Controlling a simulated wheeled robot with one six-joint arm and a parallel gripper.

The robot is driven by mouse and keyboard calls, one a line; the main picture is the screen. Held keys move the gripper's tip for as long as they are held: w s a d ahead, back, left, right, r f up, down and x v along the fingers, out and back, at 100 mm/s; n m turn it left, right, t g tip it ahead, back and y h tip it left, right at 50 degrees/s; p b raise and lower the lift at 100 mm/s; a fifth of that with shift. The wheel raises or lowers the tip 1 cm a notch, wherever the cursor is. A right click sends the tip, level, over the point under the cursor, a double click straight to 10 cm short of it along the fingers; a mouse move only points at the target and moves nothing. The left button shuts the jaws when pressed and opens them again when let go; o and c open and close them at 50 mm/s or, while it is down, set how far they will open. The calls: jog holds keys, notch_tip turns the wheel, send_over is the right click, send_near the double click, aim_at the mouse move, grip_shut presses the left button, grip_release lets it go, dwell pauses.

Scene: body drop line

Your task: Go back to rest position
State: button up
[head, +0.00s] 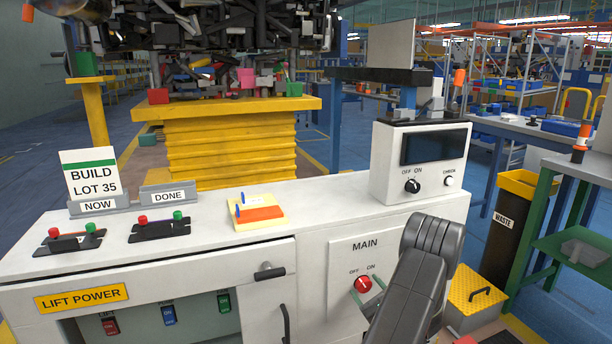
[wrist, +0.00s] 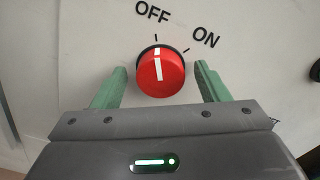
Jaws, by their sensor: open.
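My gripper (head: 366,284) is at the MAIN panel (head: 341,249) on the front of the white console, and its arm comes in from the lower right. In the wrist view my gripper (wrist: 160,68) is open, with one green finger on each side of the red MAIN knob (wrist: 161,72). A gap shows between the knob and each finger. The knob's white line points up at the OFF mark. In the head view the red knob (head: 363,284) shows between the fingers. The arm hides the panel's lower right part.
On the console top are a control box (head: 421,162), a yellow tray (head: 258,213), a BUILD LOT 35 card (head: 89,174) and two switch plates. A drawer handle (head: 270,271) juts out left of the panel. A yellow box (head: 474,297) and a waste bin (head: 512,230) stand right.

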jog(key=m+p, duration=0.1)
jog(key=p, duration=0.1)
jog(key=m+p, duration=0.2)
jog(key=p, duration=0.1)
jog(key=shift+r+m, duration=0.2)
jog(key=shift+m, duration=0.1)
jog(key=shift+s+d, duration=0.15)
jog(key=shift+v, duration=2.55)
jog(key=shift+f, duration=0.2)
